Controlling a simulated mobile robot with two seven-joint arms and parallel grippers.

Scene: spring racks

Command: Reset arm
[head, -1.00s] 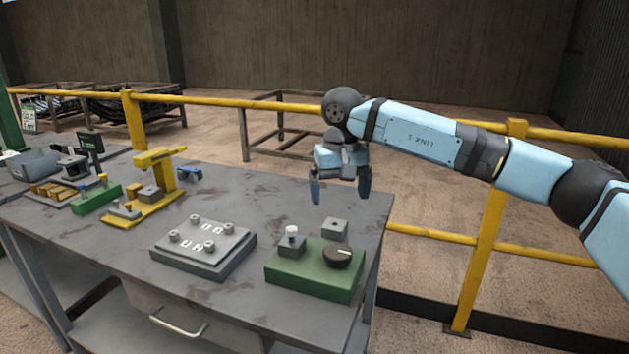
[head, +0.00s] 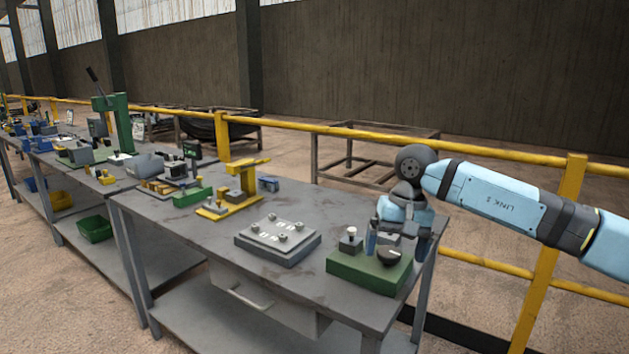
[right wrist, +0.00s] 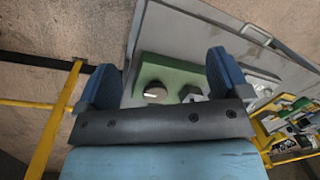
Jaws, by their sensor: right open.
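My right gripper (head: 396,246) is open and empty, pointing down at the right end of the grey table (head: 190,234). In the head view its fingers overlap the back of a green block (head: 352,271) with a round black knob (head: 394,254) and small grey blocks on top. In the right wrist view, the open fingers (right wrist: 164,82) frame the green block (right wrist: 180,70) and its knob (right wrist: 155,92), which look lower than the fingertips. I cannot tell that anything is touched. My left gripper is not in view.
A grey plate with several studs (head: 277,242) lies left of the green block. A yellow fixture (head: 238,186) stands further left, and a second bench (head: 80,172) with a green press (head: 116,122) beyond. A yellow railing (head: 330,131) runs behind the table.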

